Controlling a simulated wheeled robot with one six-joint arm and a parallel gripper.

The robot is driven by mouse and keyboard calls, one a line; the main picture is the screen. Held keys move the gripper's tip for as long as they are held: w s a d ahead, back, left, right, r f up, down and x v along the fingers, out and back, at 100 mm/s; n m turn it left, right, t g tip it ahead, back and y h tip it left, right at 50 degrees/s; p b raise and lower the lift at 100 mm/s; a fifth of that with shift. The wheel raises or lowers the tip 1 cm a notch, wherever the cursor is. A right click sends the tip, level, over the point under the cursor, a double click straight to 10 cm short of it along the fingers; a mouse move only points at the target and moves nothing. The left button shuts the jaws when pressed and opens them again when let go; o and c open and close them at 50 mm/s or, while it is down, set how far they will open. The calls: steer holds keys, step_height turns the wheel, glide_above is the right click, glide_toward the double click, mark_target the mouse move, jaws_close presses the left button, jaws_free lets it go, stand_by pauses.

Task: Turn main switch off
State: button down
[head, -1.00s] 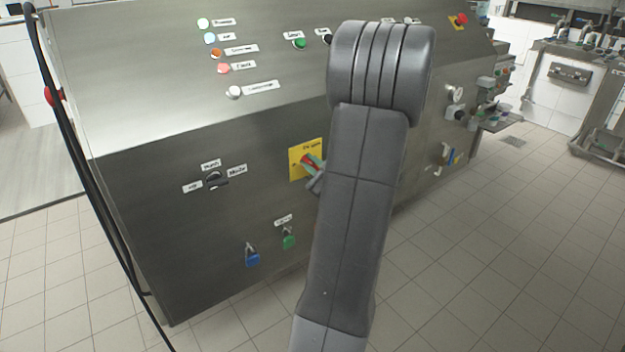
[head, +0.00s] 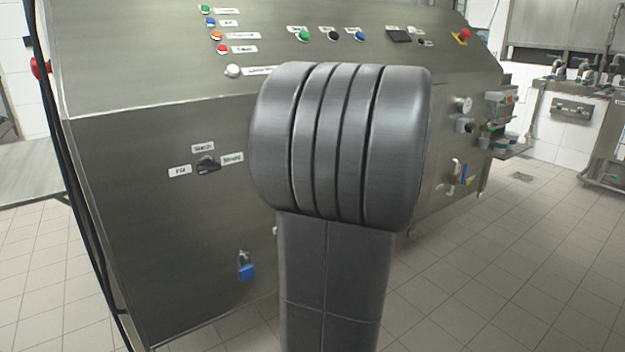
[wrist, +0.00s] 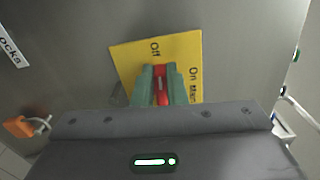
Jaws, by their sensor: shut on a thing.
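The main switch is a red handle (wrist: 161,88) on a yellow plate (wrist: 188,46) with "Off" and "On Main" labels. In the wrist view my gripper (wrist: 160,69) has its two green fingers shut on the red handle, one on each side. The handle points roughly up the picture, towards the "Off" label. The fingers and wrist cover its lower part. In the head view my own arm hides the switch, its plate and the gripper.
The switch sits on a steel machine cabinet (head: 130,130). A black selector knob (head: 207,164) and a blue padlock (head: 246,267) are on its front. An orange padlock (wrist: 22,126) hangs at left in the wrist view. Free tiled floor (head: 490,270) lies to the right.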

steer(key=shift+f+n+b, duration=0.15)
steer(key=shift+n+b, duration=0.45)
steer(key=shift+b, duration=0.2)
steer(key=c, duration=1.5)
jaws_free()
steer(key=shift+o, duration=0.2)
steer(key=shift+s+d, duration=0.1)
steer(key=p+v, duration=0.2)
steer(key=v, duration=1.1)
steer(key=shift+s+p, duration=0.25)
steer(key=shift+p, duration=0.05)
steer(key=shift+d, duration=0.15)
steer(key=b+x, duration=0.2)
steer(key=x, duration=1.2)
